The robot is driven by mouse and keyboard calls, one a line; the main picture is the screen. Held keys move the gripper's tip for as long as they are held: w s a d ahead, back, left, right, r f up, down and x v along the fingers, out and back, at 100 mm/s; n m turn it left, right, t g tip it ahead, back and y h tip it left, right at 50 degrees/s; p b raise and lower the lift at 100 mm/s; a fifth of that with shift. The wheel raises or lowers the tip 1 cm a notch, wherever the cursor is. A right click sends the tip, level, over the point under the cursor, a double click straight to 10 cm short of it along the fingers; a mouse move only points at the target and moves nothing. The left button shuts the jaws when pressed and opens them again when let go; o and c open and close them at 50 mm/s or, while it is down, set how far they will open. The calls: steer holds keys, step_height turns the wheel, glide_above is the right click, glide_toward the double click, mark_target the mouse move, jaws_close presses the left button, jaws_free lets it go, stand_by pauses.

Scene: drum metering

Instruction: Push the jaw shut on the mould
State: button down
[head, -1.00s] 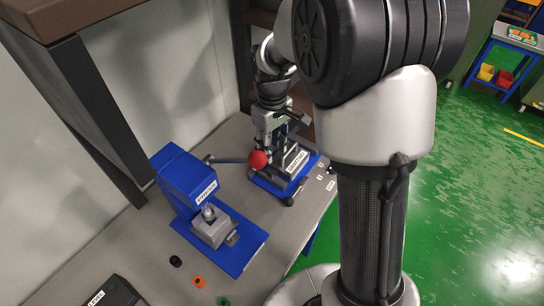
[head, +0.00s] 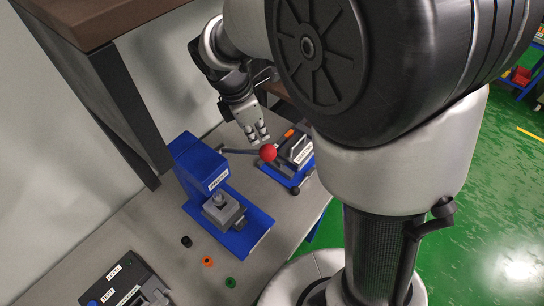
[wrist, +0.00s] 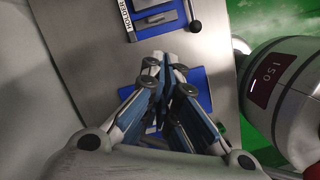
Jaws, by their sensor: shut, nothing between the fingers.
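The clamp fixture, a grey device with jaw blocks on a blue base (head: 281,176), stands at the back right of the bench in the head view. An orange piece (head: 290,133) shows at its back. I cannot clearly make out the mould in it. My gripper (head: 259,139) is shut and empty, pointing down just left of the fixture. In the wrist view the closed fingers (wrist: 166,60) show above the bench. A blue-based device labelled HOLDER (wrist: 138,34), with grey blocks and a knobbed rod, lies beyond the fingertips; it appears to be the same fixture.
A blue press (head: 196,165) with a grey block stands left of the fixture. Its lever ends in a red ball (head: 268,153), close below my gripper. Black, orange and green rings (head: 208,262) lie in front. A dark labelled box (head: 125,280) stands front left.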

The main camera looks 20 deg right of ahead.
steer(key=a+r+n, duration=0.2)
steer(key=n, duration=0.1)
steer(key=b, duration=0.7)
glide_toward(279, 159)
steer(key=shift+n, duration=0.3)
steer(key=f, duration=0.2)
steer(key=s+f, duration=0.1)
steer(key=f, duration=0.2)
steer(key=a+f, duration=0.1)
steer(key=f, duration=0.2)
steer(key=shift+s, duration=0.2)
steer(key=w+d+p, duration=0.2)
steer(key=shift+d+r+h, duration=0.2)
steer(key=shift+d+h, duration=0.1)
steer(key=shift+d, duration=0.05)
steer(key=shift+f, duration=0.15)
